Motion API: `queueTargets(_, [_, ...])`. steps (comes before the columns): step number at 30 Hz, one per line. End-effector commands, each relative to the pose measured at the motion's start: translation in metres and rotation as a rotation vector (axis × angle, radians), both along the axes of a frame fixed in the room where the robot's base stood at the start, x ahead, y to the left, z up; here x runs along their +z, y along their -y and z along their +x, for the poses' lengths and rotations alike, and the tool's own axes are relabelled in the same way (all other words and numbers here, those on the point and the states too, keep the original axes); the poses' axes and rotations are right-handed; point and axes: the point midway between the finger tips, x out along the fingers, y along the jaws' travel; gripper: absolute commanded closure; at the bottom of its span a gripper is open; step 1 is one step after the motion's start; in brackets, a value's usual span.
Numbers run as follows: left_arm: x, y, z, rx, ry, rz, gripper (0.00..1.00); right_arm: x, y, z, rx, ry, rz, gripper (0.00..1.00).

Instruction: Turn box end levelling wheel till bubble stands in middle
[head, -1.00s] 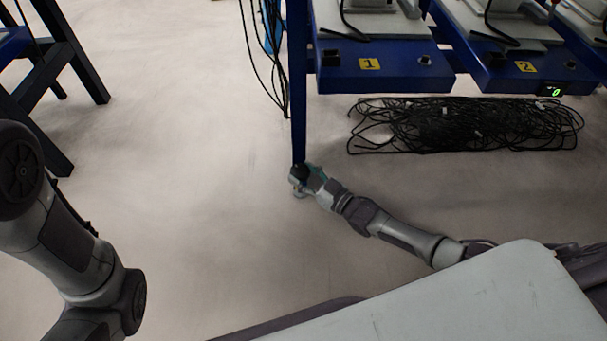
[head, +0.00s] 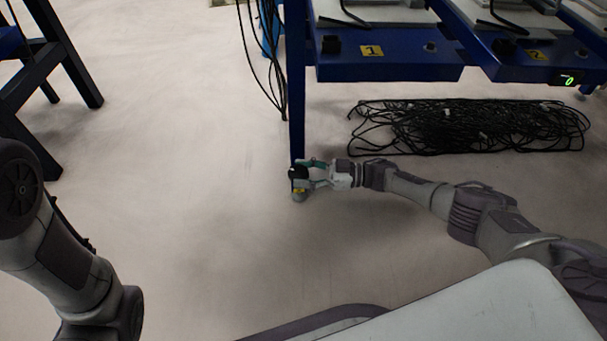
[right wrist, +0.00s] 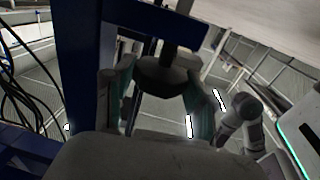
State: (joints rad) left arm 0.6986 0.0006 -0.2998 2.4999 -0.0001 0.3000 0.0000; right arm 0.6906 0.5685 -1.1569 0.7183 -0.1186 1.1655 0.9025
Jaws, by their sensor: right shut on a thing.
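The levelling wheel is a dark round knob (head: 295,173) at the bottom of the blue bench leg (head: 297,110), above a small round foot (head: 299,196). My right gripper (head: 302,178) reaches it from the right, low near the floor, and is shut on it. In the right wrist view the dark wheel (right wrist: 165,77) sits between the two teal-lined fingers of the right gripper (right wrist: 160,90), with its stem rising above.
A dark trestle (head: 45,75) stands far left. The floor between is clear.

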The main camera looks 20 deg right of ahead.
Motion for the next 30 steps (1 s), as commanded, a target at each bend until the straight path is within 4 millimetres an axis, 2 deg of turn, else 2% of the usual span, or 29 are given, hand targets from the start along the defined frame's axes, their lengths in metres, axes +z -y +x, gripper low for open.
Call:
queueTargets(12, [0.0, 0.0, -0.0002, 0.0, 0.001, 0.0, 0.19, -0.0006, 0.0003, 0.0008, 0.089, -0.001, 0.0, 0.79])
queueTargets(26, [0.0002, 0.0001, -0.0006, 0.0, 0.002, 0.0, 0.19, -0.0003, 0.0006, 0.001, 0.095, 0.0, 0.001, 0.79])
queueTargets(27, [0.0002, 0.0001, -0.0006, 0.0, 0.002, 0.0, 0.19, -0.0003, 0.0006, 0.001, 0.095, 0.001, 0.001, 0.39])
queueTargets(30, [0.0002, 0.0001, -0.0006, 0.0, 0.002, 0.0, 0.19, -0.0002, 0.0005, 0.001, 0.095, 0.0, 0.001, 0.22])
